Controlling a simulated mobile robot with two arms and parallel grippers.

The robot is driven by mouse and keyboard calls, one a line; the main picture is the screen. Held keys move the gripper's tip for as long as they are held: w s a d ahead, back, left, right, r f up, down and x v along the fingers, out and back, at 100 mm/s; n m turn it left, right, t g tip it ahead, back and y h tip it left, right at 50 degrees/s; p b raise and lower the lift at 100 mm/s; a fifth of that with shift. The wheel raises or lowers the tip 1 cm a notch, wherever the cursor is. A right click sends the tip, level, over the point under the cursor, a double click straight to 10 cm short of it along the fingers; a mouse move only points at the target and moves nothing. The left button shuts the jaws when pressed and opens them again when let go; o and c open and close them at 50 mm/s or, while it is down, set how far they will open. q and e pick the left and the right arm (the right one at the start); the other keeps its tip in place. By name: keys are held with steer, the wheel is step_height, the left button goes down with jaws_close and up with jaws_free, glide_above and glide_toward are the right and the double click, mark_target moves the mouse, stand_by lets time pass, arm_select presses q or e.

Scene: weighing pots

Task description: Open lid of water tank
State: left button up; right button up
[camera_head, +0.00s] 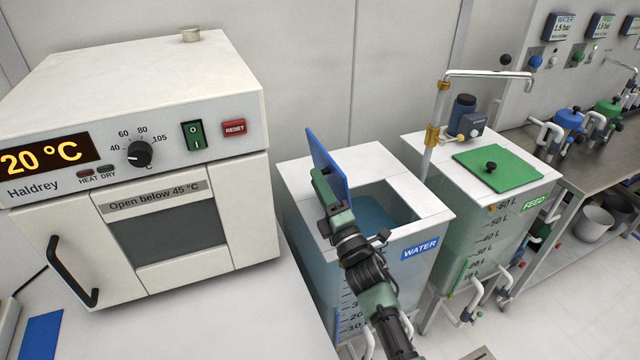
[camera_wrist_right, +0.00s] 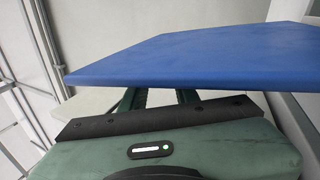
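The water tank (camera_head: 400,272) is a clear, square tank with a white top and a blue WATER label. Its blue lid (camera_head: 318,146) stands tilted up steeply at the left of the opening, which shows bluish water (camera_head: 374,215) inside. My right gripper (camera_head: 325,182) is at the lid, overlapping its lower part. In the right wrist view the lid (camera_wrist_right: 205,52) spans above the gripper and hides the fingertips. The two green fingers show a gap between them, but whether they hold anything is hidden. The lid's knob is not visible. My left gripper is not in view.
A white oven (camera_head: 150,120) stands close on the left. The feed tank (camera_head: 490,230) with its shut green lid (camera_head: 497,167) is at the right. A tap pipe (camera_head: 488,74) rises between the tanks. A steel bench (camera_head: 590,150) with pots is farther right.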

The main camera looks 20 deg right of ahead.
steer(key=o, duration=0.3)
steer(key=shift+o, duration=0.2)
steer(key=b+v, duration=0.2)
steer(key=v, duration=0.6)
